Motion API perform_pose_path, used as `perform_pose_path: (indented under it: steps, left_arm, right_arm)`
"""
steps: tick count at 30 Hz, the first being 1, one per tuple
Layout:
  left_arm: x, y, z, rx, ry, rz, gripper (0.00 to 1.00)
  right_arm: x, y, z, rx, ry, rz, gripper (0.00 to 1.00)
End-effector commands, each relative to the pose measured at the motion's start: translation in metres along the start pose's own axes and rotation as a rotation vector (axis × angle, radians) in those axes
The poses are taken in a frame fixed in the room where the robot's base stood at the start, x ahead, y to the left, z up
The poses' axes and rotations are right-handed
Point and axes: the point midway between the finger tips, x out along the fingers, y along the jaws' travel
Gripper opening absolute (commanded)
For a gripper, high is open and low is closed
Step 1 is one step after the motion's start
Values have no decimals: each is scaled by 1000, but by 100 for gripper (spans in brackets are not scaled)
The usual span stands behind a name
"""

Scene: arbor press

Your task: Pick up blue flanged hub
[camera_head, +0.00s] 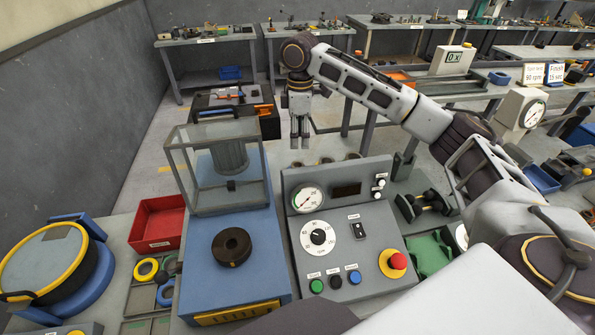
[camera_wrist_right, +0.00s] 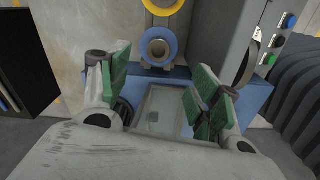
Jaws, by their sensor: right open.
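My right gripper (camera_head: 300,143) hangs at the end of its raised arm, fingers pointing down, beyond the grey control panel in the head view. In the right wrist view its green-padded fingers (camera_wrist_right: 160,105) are spread apart with nothing between them. A blue round flanged piece with a pale bore (camera_wrist_right: 158,47), which looks like the blue flanged hub, is ahead of the fingers and apart from them. In the head view a blue ring (camera_head: 166,293) lies in a compartment tray at lower left; I cannot tell whether it is the same piece. My left gripper is not in view.
A yellow ring (camera_wrist_right: 163,5) is above the blue piece in the wrist view.

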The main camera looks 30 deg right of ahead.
Motion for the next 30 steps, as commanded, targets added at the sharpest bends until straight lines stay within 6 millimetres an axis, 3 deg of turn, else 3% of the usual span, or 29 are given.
perform_pose_path:
  steps: [16,30]
  left_arm:
    - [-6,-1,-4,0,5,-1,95]
    - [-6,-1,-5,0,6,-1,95]
  right_arm:
    - [66,0,0,0,0,-1,64]
    - [74,0,0,0,0,0,64]
